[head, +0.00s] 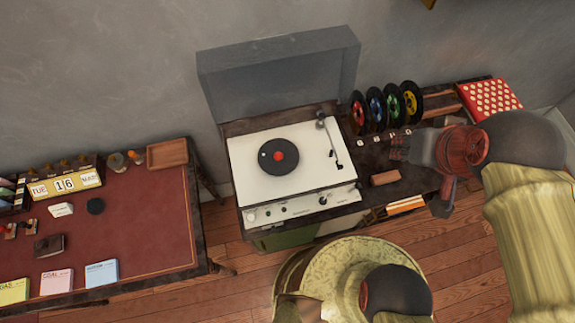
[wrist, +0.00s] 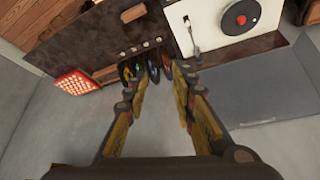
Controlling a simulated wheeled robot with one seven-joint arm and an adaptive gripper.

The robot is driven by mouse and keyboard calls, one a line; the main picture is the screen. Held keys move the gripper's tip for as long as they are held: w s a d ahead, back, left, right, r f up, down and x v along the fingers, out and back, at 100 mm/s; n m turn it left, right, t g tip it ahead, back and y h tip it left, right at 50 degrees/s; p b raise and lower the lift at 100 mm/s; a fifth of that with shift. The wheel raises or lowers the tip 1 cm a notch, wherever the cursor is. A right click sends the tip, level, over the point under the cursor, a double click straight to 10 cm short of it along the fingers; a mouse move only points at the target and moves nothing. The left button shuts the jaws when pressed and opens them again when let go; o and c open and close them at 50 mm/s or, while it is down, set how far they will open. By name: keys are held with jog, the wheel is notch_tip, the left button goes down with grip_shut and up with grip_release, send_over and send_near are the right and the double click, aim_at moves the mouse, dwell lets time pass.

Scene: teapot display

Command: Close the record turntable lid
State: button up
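The record turntable (head: 240,165) is a white player with a black record on its platter (head: 278,157). My gripper (head: 398,148) is right of the turntable, over the dark cabinet top, apart from the lid. In the wrist view my gripper (wrist: 160,72) shows two separated fingers with nothing between them. The turntable (wrist: 212,40) is at the top right there, and the lid (wrist: 265,135) shows as a darker grey panel below it.
Several coloured records (head: 388,104) stand in a row right of the lid, close to my gripper. A red dotted box (head: 490,97) is at the cabinet's right end. A small brown block (head: 384,178) lies near the front. A red-topped desk (head: 130,225) is at the left.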

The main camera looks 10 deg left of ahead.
jog(key=shift+c, duration=1.2)
